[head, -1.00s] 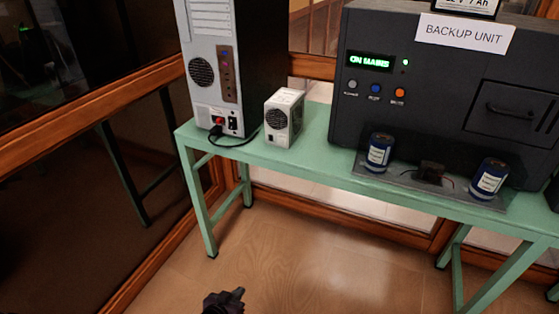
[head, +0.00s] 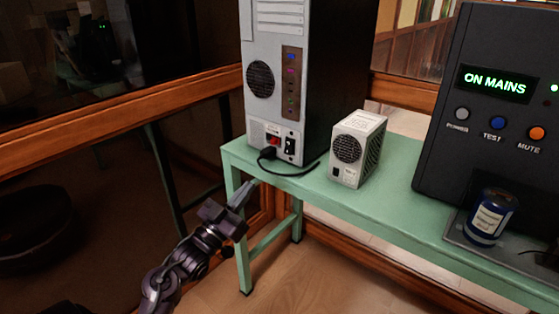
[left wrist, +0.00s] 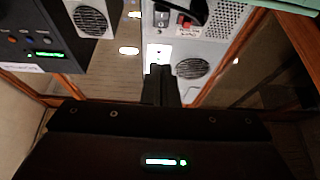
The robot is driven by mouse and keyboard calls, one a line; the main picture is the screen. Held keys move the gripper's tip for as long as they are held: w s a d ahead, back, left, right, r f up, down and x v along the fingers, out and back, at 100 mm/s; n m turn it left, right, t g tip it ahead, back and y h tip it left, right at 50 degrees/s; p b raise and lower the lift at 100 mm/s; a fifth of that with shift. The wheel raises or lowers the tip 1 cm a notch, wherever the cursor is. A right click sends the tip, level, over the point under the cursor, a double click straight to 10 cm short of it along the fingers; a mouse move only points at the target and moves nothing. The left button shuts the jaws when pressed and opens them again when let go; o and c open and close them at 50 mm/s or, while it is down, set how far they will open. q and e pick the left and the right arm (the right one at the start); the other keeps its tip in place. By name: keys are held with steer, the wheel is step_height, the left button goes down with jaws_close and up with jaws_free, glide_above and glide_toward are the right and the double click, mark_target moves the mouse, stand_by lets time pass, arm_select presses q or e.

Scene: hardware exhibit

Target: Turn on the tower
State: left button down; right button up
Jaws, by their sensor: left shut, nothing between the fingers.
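The tower (head: 262,105) stands on the left end of a green bench, its grey rear panel facing me. Low on that panel are a black rocker switch (head: 290,146), a red part and a plugged-in black cable (head: 267,153). My left gripper (head: 245,190) is shut and empty, in front of the bench's left end, below and left of the switch. In the left wrist view, the picture is turned over; the tower's panel (left wrist: 222,48) shows beyond the shut fingers (left wrist: 160,72), with the switch (left wrist: 161,18) near the top. The fingers look apart from the panel.
A small grey box with a fan (head: 357,150) stands right of the tower on the green bench (head: 400,190). The dark backup unit (head: 490,120) reads "ON MAINS", with a blue can (head: 489,218) before it. A wooden rail (head: 110,105) runs along the left glass.

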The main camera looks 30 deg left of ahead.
arm_select(q)
glide_toward(288, 149)
step_height(288, 149, up, 4)
steer(key=w, duration=0.2)
steer(key=w+f, duration=0.1)
steer(key=w, duration=0.1)
steer(key=shift+w+d, duration=0.2)
steer(key=shift+w, duration=0.05)
steer(key=shift+w+f+b, duration=0.15)
steer(key=shift+w+b, duration=0.15)
steer(key=shift+w, duration=0.05)
arm_select(e)
steer(key=shift+s+r, duration=0.15)
steer(key=shift+r, duration=0.7)
